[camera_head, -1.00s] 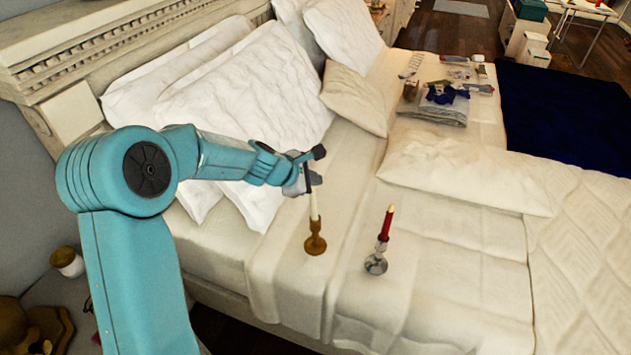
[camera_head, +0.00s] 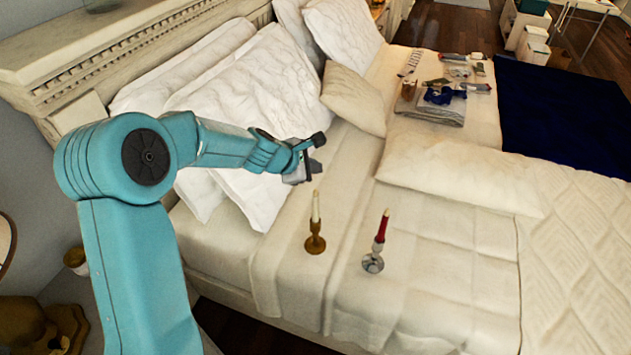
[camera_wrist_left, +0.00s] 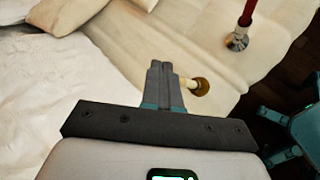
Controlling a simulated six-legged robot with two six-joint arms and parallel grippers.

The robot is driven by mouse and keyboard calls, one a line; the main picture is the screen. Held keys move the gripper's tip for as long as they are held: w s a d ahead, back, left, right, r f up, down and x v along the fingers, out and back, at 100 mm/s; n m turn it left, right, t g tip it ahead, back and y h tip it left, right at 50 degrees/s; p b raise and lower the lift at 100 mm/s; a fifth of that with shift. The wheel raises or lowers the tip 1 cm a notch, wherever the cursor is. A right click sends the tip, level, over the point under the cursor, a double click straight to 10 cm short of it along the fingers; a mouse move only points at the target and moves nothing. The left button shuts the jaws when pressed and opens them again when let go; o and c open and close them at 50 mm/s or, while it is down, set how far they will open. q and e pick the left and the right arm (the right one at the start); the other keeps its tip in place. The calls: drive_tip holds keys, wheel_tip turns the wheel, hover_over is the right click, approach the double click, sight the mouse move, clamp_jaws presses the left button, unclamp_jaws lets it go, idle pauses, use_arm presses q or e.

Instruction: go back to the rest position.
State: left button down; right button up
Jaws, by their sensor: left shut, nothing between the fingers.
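My left gripper (camera_head: 318,172) is shut and empty in the head view. It hangs above the bed, just above and behind a white candle in a brass holder (camera_head: 315,243). In the left wrist view its closed fingers (camera_wrist_left: 161,70) point toward the bed, and the brass holder (camera_wrist_left: 201,86) shows just beside them, partly hidden. A red candle in a silver holder (camera_head: 373,262) stands upright on the bed to the right of the white one. It also shows in the left wrist view (camera_wrist_left: 237,40). My right gripper is not in view.
White pillows (camera_head: 255,110) lean on the headboard (camera_head: 150,45) behind my left arm. Folded clothes (camera_head: 432,108) and small items lie farther back on the bed. A flat pillow (camera_head: 455,178) lies mid-bed. The sheet around the candles is clear.

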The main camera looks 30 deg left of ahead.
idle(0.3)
use_arm(q)
drive_tip(key=s+d+f+m+g+h, duration=0.1)
drive_tip(key=s+d+f+m+g, duration=0.3)
drive_tip(key=d+f, duration=0.5)
drive_tip(key=s+d+f+m+g+h, duration=0.1)
drive_tip(key=s+d+f+m+g, duration=0.1)
drive_tip(key=s+d+f, duration=0.7)
drive_tip(key=s+d+f+m+g, duration=0.1)
drive_tip(key=s+d+f+m, duration=0.1)
drive_tip(key=s+f+m, duration=0.2)
drive_tip(key=s+d+f+m+g, duration=0.1)
drive_tip(key=s+d+f+m, duration=0.2)
drive_tip(key=s+m, duration=0.8)
drive_tip(key=shift+d+f+m+g+b, duration=0.3)
drive_tip(key=shift+f+m+b, duration=0.05)
drive_tip(key=shift+f+m, duration=0.5)
